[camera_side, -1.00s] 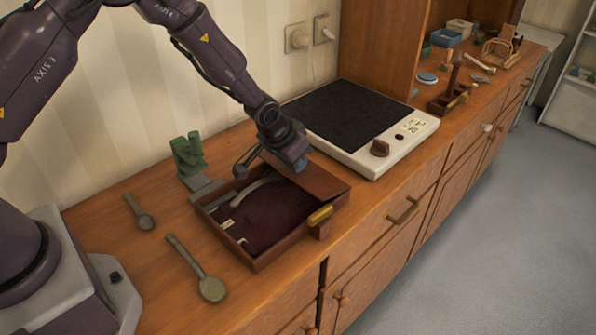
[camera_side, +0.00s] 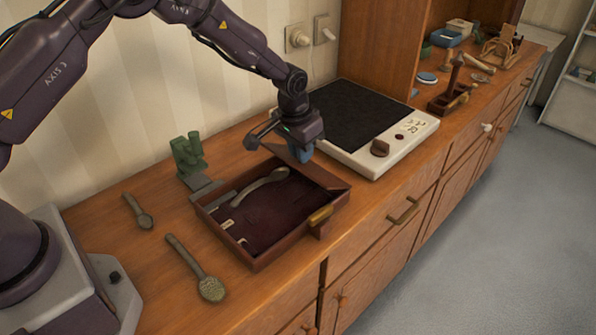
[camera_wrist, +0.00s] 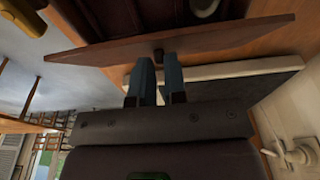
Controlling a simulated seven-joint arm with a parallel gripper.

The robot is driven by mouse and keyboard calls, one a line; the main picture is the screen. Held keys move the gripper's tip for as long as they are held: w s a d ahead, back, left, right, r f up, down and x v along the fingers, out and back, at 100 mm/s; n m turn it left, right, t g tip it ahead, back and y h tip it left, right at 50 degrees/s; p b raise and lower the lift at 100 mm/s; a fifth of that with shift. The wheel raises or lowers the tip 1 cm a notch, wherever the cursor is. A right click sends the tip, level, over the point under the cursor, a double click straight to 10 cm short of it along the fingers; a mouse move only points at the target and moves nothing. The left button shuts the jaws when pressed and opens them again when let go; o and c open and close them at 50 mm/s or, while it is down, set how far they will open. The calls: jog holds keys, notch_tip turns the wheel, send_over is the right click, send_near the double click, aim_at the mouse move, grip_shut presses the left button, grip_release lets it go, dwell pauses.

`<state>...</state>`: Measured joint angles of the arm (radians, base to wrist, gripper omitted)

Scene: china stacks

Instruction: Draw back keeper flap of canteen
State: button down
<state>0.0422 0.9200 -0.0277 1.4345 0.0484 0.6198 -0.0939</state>
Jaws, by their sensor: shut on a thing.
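The canteen (camera_side: 263,262) is an open wooden box with a dark red lining, on the worktop. A spoon (camera_side: 262,187) lies inside it near the back. The keeper flap (camera_side: 328,178) is a brown board along the box's right-hand back side, now raised and seen at a steep angle. My gripper (camera_side: 304,153) is at the flap, on the side toward the hotplate. In the wrist view, its blue fingers (camera_wrist: 157,64) are closed around a small dark knob (camera_wrist: 158,53) on the flap (camera_wrist: 220,38). The side view hides the knob.
A hotplate (camera_side: 365,118) stands close behind the flap. Tools lie farther right.

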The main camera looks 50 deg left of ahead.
aim_at(311, 164)
jog(key=shift+w+r, duration=0.1)
jog(key=shift+w, duration=0.1)
jog(key=shift+w+r+g, duration=0.4)
jog(key=shift+w+g, duration=0.25)
jog(key=shift+g, duration=0.55)
jog(key=shift+w+g, duration=0.7)
jog(key=shift+g, duration=0.1)
jog(key=shift+w+r, duration=0.1)
jog(key=shift+r, duration=0.05)
jog(key=shift+g, duration=0.3)
jog(key=c, duration=1.1)
grip_release()
